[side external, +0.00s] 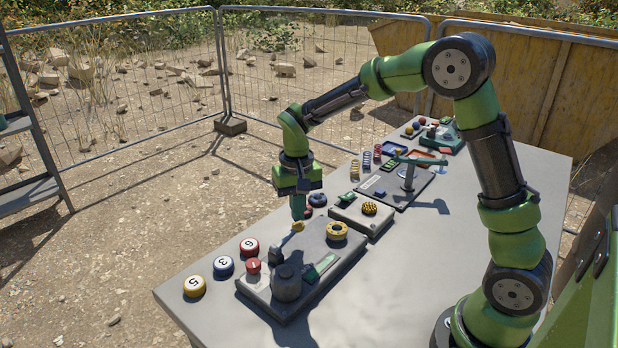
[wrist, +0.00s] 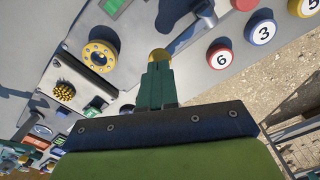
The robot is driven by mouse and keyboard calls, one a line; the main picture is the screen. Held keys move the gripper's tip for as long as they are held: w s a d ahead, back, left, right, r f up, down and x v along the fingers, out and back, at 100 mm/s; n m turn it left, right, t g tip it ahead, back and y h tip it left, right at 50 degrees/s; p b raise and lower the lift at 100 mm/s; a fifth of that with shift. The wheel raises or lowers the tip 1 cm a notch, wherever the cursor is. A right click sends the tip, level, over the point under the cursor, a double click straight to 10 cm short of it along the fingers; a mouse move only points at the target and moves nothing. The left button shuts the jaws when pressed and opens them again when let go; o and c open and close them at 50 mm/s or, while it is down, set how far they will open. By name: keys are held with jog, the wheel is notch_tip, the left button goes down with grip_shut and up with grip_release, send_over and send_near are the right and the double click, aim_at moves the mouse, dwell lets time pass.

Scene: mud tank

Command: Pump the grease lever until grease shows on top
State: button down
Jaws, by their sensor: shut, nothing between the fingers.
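The grease lever is a grey bar with a yellow knob (side external: 298,226) at its raised end, beside a dark round pot (side external: 287,283) on a grey base plate (side external: 318,287). My gripper (side external: 298,216) is shut and empty, pointing down right at the knob. In the wrist view my closed green fingers (wrist: 159,64) overlap the yellow knob (wrist: 159,54); I cannot tell whether they touch it. I cannot make out grease on top of the pot.
A yellow ring (side external: 337,231) sits on the same plate. Numbered discs, red (side external: 249,247), blue (side external: 223,265) and yellow (side external: 194,286), lie left of it. A block with a yellow studded dome (side external: 370,208) stands behind. The table's front right (side external: 400,285) is clear.

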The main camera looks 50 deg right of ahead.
aim_at(298, 224)
jog(key=shift+f, duration=2.15)
jog(key=shift+r, duration=0.1)
jog(key=shift+r, duration=1.6)
jog(key=shift+f, duration=0.15)
jog(key=shift+f, duration=1.5)
jog(key=shift+r, duration=1.65)
jog(key=shift+f, duration=0.1)
